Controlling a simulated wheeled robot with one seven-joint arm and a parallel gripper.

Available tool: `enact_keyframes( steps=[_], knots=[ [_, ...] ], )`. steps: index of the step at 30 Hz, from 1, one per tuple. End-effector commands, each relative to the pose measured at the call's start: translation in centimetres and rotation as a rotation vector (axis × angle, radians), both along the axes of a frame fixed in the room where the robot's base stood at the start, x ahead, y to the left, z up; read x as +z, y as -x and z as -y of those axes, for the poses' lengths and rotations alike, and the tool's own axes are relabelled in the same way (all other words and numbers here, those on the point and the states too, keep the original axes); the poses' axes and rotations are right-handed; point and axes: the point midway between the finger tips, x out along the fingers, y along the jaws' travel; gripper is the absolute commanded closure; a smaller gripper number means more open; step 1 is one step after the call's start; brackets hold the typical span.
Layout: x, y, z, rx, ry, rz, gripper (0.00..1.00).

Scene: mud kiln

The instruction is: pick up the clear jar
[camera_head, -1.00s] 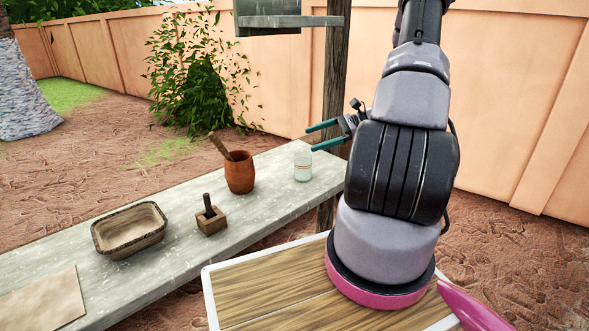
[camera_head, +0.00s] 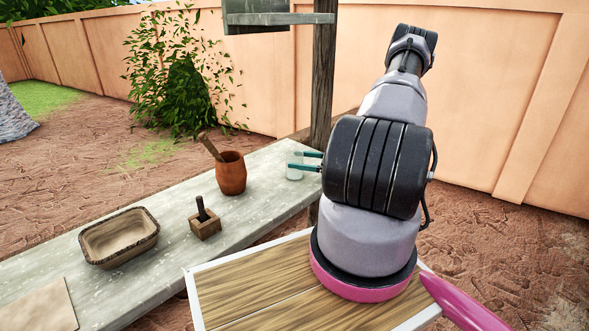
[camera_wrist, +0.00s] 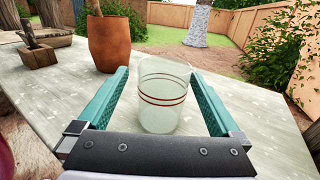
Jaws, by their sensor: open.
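The clear jar (camera_wrist: 163,97) stands upright on the grey bench, with thin red bands around its middle. In the wrist view it sits between the two teal fingers of my open gripper (camera_wrist: 162,92), with a gap on each side. In the head view the jar (camera_head: 294,173) is at the right end of the bench, partly covered by the fingers of my gripper (camera_head: 304,161). My arm hides the rest of the gripper there.
The bench (camera_head: 262,210) also holds a clay pot (camera_head: 231,174) with a wooden stick, a small wooden block with a dark handle (camera_head: 204,219), and a woven-rimmed tray (camera_head: 120,238). A wooden post (camera_head: 322,90) with a shelf stands behind the jar.

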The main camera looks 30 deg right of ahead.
Motion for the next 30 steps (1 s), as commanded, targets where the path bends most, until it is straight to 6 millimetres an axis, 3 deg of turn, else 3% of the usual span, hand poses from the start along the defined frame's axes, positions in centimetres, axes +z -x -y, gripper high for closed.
enact_keyframes(
  steps=[9,17,18,19,24,25,30],
  knots=[
    [0.4,-3.1,-3.1,0.003,0.001,0.001,0.0],
    [0.4,-3.4,-3.4,0.002,0.001,0.001,0.0],
    [0.4,-3.4,-3.4,0.002,0.001,0.001,0.04],
    [0.4,-3.4,-3.4,0.002,0.001,0.001,0.15],
    [0.4,-3.4,-3.4,0.002,0.001,0.001,0.8],
    [0.4,-3.4,-3.4,0.002,0.001,0.001,0.87],
    [0.4,-3.4,-3.4,0.002,0.001,0.001,0.87]
  ],
)
